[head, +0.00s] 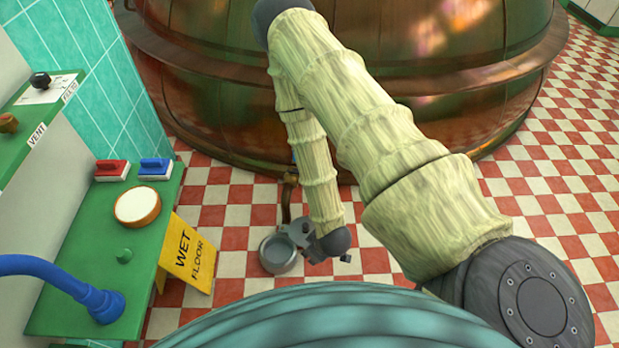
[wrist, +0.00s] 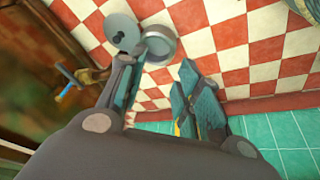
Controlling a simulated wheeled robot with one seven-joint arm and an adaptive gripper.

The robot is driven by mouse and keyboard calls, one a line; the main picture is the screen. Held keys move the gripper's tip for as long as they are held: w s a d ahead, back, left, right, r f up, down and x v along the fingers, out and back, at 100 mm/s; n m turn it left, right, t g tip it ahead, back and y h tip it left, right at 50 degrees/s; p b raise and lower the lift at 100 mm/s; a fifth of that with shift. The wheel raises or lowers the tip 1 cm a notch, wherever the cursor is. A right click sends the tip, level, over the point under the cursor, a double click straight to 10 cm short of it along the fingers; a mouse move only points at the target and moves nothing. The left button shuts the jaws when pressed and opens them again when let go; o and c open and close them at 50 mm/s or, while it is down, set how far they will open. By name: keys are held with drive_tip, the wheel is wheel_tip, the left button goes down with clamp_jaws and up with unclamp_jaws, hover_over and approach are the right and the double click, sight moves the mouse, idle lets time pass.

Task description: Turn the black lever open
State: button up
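A black knob (head: 40,80) sits on the green shelf at the upper left in the head view, beside a white card and a label I cannot read with certainty. It may be the black lever; its open or closed position cannot be told. My gripper (head: 310,240) hangs low over the tiled floor, well to the right of that knob. In the wrist view the fingers of my gripper (wrist: 156,85) stand apart with nothing between them. A grey metal cup (head: 279,254) is close by the gripper; it also shows past the fingers in the wrist view (wrist: 161,46).
A large copper kettle (head: 200,85) fills the back, with a copper pipe (head: 289,193) at its front. Checkered floor is clear at right.

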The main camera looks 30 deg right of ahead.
drive_tip(key=w+d+f+n+t+b, duration=0.3)
drive_tip(key=w+d+f+t+b, duration=0.15)
drive_tip(key=w+f+b, duration=0.6)
drive_tip(key=w+d+f+n+t+h+b, duration=0.1)
drive_tip(key=w+d+f+n+t+b, duration=0.35)
drive_tip(key=w+d+b, duration=0.55)
drive_tip(key=w+d+f+n+t+h+b, duration=0.2)
drive_tip(key=w+d+f+n+t+b, duration=0.3)
drive_tip(key=w+d+b, duration=0.65)
drive_tip(key=shift+n, duration=0.35)
drive_tip(key=w+b, duration=0.2)
drive_tip(key=w+a+b, duration=0.1)
drive_tip(key=w, duration=0.1)
drive_tip(key=w+b, duration=0.2)
drive_tip(key=w, duration=0.1)
drive_tip(key=shift+a+r+b, duration=0.25)
drive_tip(key=shift+r+b, duration=0.05)
drive_tip(key=shift+b, duration=0.05)
drive_tip(key=shift+w+r, duration=0.1)
drive_tip(key=shift+w, duration=0.4)
clamp_jaws()
